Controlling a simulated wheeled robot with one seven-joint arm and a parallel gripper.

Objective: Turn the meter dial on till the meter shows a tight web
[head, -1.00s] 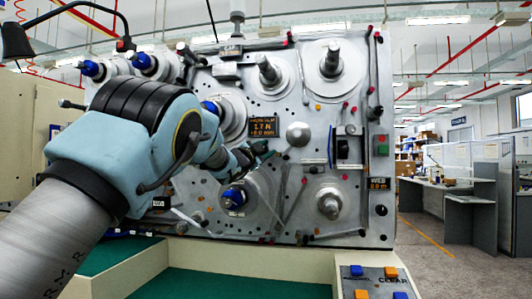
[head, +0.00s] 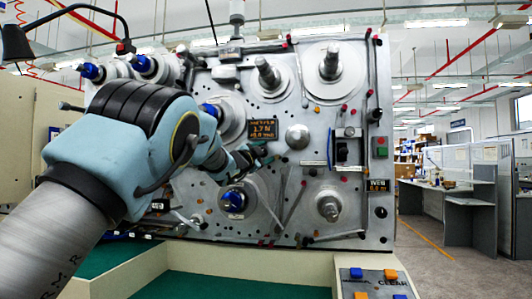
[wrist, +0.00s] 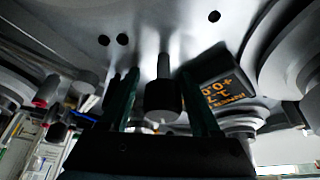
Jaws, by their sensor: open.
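The meter (head: 263,131) is a small dark display with orange characters on the grey panel; it reads roughly 1.7 N, but the digits are blurred. It also shows upside down in the wrist view (wrist: 218,82). My gripper (head: 258,156) is just below the meter, at the panel face. In the wrist view my gripper (wrist: 162,112) is open, with one dark green finger on each side of a dark round knob (wrist: 163,97) on a shaft, apparently the meter dial. I cannot tell whether the fingers touch it. My gripper hides the dial in the head view.
Spindles surround the meter, including a blue-capped one (head: 233,200) below and a grey knob (head: 297,137) to its right. A second display marked WEB (head: 378,185) sits at the panel's right edge. A button box (head: 375,283) stands at the front right.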

